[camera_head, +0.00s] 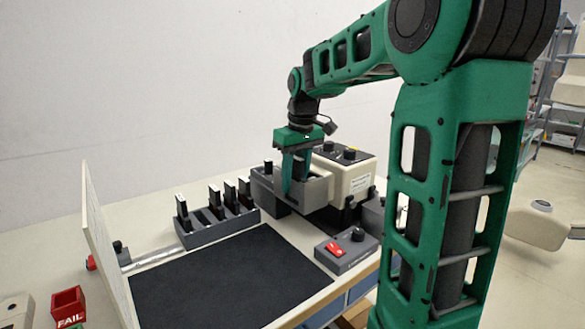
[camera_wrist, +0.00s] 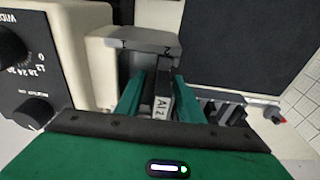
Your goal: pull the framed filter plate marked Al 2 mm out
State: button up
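The framed filter plate marked "Al 2" (camera_wrist: 161,104) stands in a grey holder, its labelled edge facing my wrist camera. The rest of the marking is hard to read. My gripper (camera_wrist: 160,80) is open, with one green finger on each side of the plate and gaps visible between. In the head view my gripper (camera_head: 296,178) points down over the grey holder (camera_head: 315,190) on the front of the cream machine (camera_head: 350,176). There its fingers hide the plate.
A grey rack (camera_head: 220,229) with several dark upright plates stands left of the holder. A black mat (camera_head: 230,283) covers the front of the table. A grey box with a red switch (camera_head: 336,249) sits right of the mat. A white panel (camera_head: 108,243) rises at the left.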

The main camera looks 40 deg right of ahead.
aim_at(295, 157)
jog(key=shift+w+f, duration=0.1)
jog(key=shift+f, duration=0.55)
grip_shut()
jog(key=shift+r, duration=5.15)
